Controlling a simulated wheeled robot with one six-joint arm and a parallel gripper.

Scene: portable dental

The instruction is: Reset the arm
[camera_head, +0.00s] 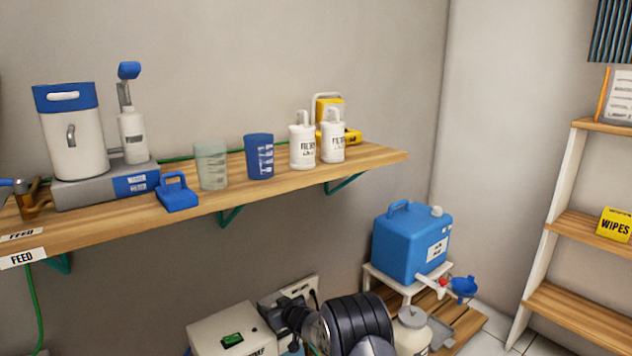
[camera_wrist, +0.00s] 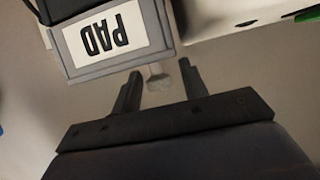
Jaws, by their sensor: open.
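My gripper (camera_wrist: 160,80) shows in the wrist view with its two dark fingers apart and nothing between them. Past the fingertips is a grey-framed box with a white label reading PAD (camera_wrist: 105,38), upside down in this view. A small pale knob-like piece (camera_wrist: 158,78) shows below that box, beyond the gap between the fingers. In the head view my arm, with a black ribbed joint, is at the bottom centre, below the shelf, and the gripper's fingers cannot be made out clearly there.
A wooden shelf (camera_head: 290,178) holds a blue-lidded canister (camera_head: 75,135), cups (camera_head: 259,158) and white bottles (camera_head: 302,148). Below stand a white box (camera_head: 230,330) and a blue water container (camera_head: 410,245) on a stand. A ladder shelf (camera_head: 580,300) is at the right.

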